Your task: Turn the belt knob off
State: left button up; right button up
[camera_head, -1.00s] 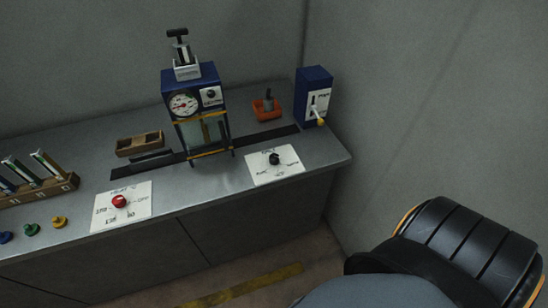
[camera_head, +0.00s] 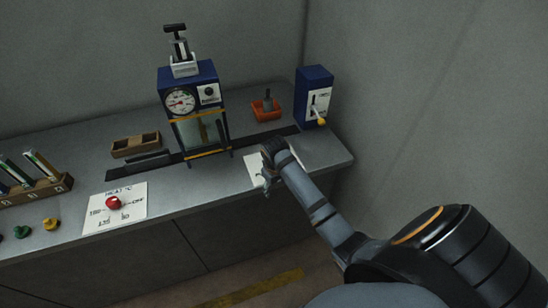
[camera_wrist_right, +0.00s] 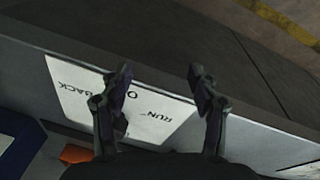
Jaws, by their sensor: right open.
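The belt knob's white plate (camera_head: 254,169) lies near the bench's front right edge, partly covered by my right gripper (camera_head: 268,187). The black knob is hidden behind the gripper in the head view. In the right wrist view the plate (camera_wrist_right: 75,98) shows upside down, with "BACK", "0" and "RUN" marks. My right gripper (camera_wrist_right: 160,78) is open, its fingers apart over the plate. A dark shape beside the left finger may be the knob; I cannot tell its setting or any contact. My left gripper is not in view.
A red heat knob (camera_head: 113,203) sits on its plate to the left. A blue machine with a gauge (camera_head: 181,102) stands behind. A blue lever box (camera_head: 314,96) and an orange tray (camera_head: 266,114) stand at the back right. The floor in front is clear.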

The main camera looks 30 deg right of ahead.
jog(key=shift+g, duration=0.4)
jog(key=w+d+r, duration=0.1)
jog(key=w+r, duration=0.1)
jog(key=w+d+r, duration=0.1)
jog(key=w+r, duration=0.1)
jog(key=w+d+r, duration=0.1)
jog(key=w+r, duration=0.1)
jog(key=shift+w+d, duration=0.2)
jog(key=shift+w, duration=0.05)
jog(key=w+d+r+m+y, duration=0.1)
jog(key=w+d+r, duration=0.25)
jog(key=r, duration=0.45)
jog(key=shift+g, duration=0.4)
jog(key=f, duration=0.3)
jog(key=f+p, duration=0.1)
jog(key=f, duration=0.7)
jog(key=shift+w+a+p, duration=0.2)
jog(key=shift+a+p, duration=0.1)
jog(key=shift+a, duration=0.05)
jog(key=c, duration=1.2)
